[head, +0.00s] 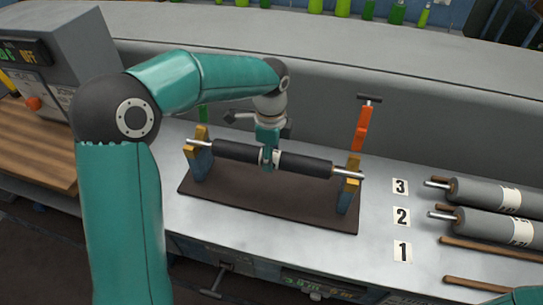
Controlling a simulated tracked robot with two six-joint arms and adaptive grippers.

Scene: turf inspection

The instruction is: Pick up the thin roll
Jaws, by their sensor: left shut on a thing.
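The thin roll (306,163) is dark with a white label band at its middle and bare metal shaft ends. It lies across a stand with two yellow-topped blue posts, the left post (201,160) and the right post (349,190). Its shaft ends are at the post tops; I cannot tell whether they touch them. My left gripper (268,163) comes down from above and is shut on the roll at its middle, by the label. The gripper hides part of the label. My right gripper is not in view.
The stand is on a dark brown mat (260,207) on a grey metal bench. Thicker grey rolls (485,196) lie on wooden strips at the right, beside number cards (401,216). An orange-handled tool (362,125) stands behind the right post. A control box (90,50) is at the left.

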